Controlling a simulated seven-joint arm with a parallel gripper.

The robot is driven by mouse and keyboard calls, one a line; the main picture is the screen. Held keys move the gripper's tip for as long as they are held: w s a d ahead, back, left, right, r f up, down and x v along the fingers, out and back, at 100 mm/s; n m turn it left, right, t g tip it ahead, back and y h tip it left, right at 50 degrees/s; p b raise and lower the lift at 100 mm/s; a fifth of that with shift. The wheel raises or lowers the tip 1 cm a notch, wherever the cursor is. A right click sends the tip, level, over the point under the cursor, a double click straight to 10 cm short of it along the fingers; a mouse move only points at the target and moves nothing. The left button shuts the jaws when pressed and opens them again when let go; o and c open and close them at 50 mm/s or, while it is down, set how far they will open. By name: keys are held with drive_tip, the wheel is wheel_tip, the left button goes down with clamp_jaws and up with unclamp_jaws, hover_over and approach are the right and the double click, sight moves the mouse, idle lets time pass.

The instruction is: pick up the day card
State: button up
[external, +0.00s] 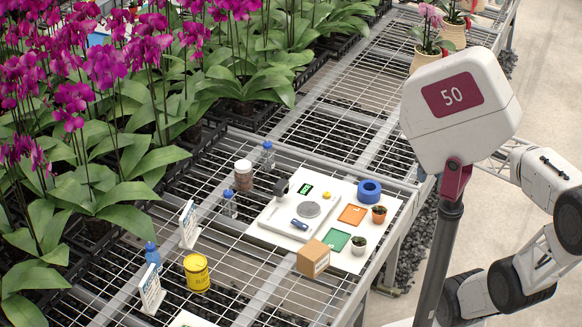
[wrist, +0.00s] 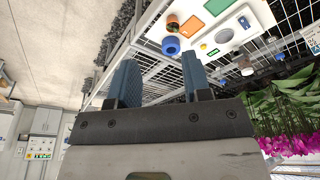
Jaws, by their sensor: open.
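I cannot tell which card is the day card. An orange card (external: 352,214) and a green card (external: 337,239) lie flat on a white board (external: 283,252). Two white printed cards stand upright on the mesh bench, one at the back (external: 188,225) and one nearer the front (external: 152,291). The orange card (wrist: 222,4) and green card (wrist: 244,22) also show in the wrist view. My gripper (wrist: 160,80) is open and empty, with its two blue fingers apart, away from all the cards. In the external view I cannot make out its fingers.
A blue tape roll (external: 369,191), small pots (external: 379,214), a scale (external: 310,208) and a brown box (external: 313,258) crowd the board. A yellow tin (external: 197,272) and blue-capped bottle (external: 152,254) stand near the upright cards. Orchids (external: 110,160) line the left. A box marked 50 (external: 455,100) blocks part of the view.

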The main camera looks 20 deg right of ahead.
drive_tip(key=w+a+r+n, duration=0.3)
drive_tip(key=w+a+n, duration=0.5)
drive_tip(key=w+a, duration=0.75)
drive_tip(key=w+a+f+n+g, duration=0.1)
drive_tip(key=w+a+n, duration=0.15)
drive_tip(key=a, duration=0.55)
drive_tip(key=w+a+f+n, duration=0.2)
drive_tip(key=a+n, duration=0.1)
drive_tip(key=a, duration=0.4)
drive_tip(key=w+a+f+n+g, duration=0.1)
drive_tip(key=w+a+n, duration=0.15)
drive_tip(key=a, duration=0.55)
drive_tip(key=n, duration=1.3)
hover_over(146, 275)
drive_tip(key=shift+g, duration=0.3)
wheel_tip(146, 275, down, 20)
drive_tip(key=shift+d+r, duration=0.1)
drive_tip(key=shift+d, duration=0.05)
drive_tip(key=shift+s, duration=0.1)
